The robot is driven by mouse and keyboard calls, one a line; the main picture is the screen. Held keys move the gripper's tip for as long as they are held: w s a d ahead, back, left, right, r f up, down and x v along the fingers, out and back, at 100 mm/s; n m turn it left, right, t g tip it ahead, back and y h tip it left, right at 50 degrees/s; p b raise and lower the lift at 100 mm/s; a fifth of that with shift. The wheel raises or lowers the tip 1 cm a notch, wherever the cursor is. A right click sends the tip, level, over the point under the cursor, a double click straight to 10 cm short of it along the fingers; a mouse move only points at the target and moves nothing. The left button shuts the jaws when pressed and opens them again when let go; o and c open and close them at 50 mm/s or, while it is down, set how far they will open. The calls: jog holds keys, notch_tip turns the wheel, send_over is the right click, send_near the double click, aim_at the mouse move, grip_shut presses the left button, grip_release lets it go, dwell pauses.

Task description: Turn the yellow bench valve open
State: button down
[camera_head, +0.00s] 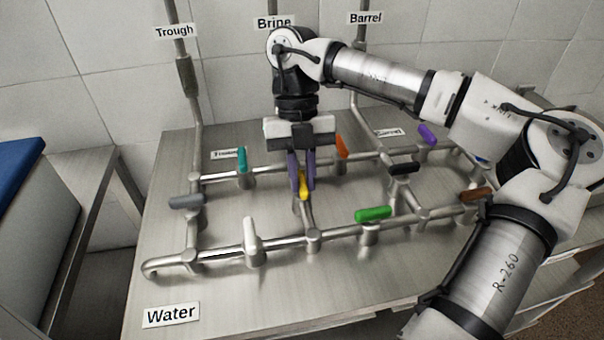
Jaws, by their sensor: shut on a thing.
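The yellow valve handle (303,186) sits on a short pipe between the front and back pipe runs, near the middle of the metal bench (180,285). My gripper (302,182) points down over it, its two purple-grey fingers shut on the handle, one on each side. The fingers and gripper body hide part of the handle and the pipe behind it. The visible part of the handle points roughly toward the camera, along its pipe; its exact angle is hard to tell.
Other valve handles stand close by: orange (342,147), teal (242,160), white (250,233), green (373,214), black (404,168), grey (187,201), brown (474,195) and purple (427,134). Vertical pipes rise along the tiled wall behind. My arm covers the bench's right side.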

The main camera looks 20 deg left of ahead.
jog(key=shift+n, duration=0.3)
jog(key=c, duration=1.4)
grip_release()
jog(key=p+v, duration=0.1)
jog(key=v, duration=1.3)
jog(key=shift+s, duration=0.2)
